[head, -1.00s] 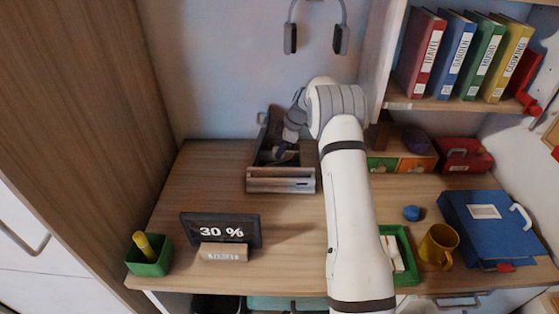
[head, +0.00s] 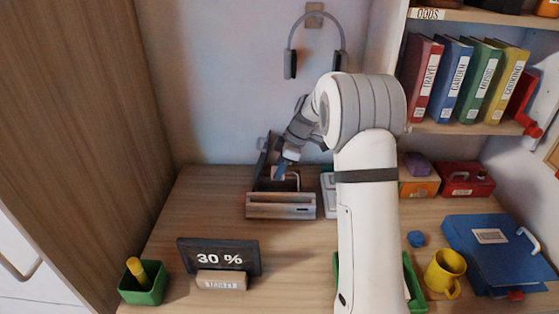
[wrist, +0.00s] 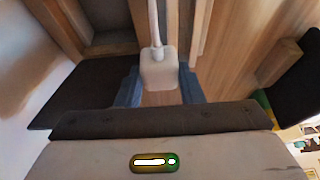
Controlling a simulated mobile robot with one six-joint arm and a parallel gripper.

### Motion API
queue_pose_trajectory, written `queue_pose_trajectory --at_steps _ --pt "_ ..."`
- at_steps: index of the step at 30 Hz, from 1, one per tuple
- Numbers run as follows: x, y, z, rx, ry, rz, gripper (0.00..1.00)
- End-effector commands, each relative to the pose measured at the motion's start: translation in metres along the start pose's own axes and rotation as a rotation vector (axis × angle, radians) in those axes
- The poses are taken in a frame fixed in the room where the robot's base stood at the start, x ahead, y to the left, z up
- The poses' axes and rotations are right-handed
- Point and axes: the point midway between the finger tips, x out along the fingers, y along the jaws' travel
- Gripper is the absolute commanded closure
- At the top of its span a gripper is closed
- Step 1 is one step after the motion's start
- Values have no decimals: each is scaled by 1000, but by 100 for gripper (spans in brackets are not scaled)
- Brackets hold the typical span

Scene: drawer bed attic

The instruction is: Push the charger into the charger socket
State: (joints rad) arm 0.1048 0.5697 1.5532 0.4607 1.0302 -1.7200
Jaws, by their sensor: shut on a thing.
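The white charger (wrist: 158,70) is a small block with a white cable running from it toward the top of the wrist view. My gripper (wrist: 159,88) is shut on it, with one blue fingertip on each side. In the head view my gripper (head: 284,170) points down at the open wooden box (head: 281,210) at the back of the desk, and the charger is hard to make out there. I cannot make out the charger socket in either view.
A dark display reading 30 % (head: 220,256) stands on a wooden stand at the front left. A green pen cup (head: 143,290) is beside it. A yellow mug (head: 444,271), blue binder (head: 500,250) and red box (head: 466,181) are at the right. Headphones (head: 316,45) hang on the wall.

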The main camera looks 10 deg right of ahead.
Motion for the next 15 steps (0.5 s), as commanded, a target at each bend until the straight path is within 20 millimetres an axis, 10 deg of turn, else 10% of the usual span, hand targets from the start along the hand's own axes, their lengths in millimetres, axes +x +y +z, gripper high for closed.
queue_pose_trajectory --at_steps 15 --pt "0 -77 0 -1 0 0 86"
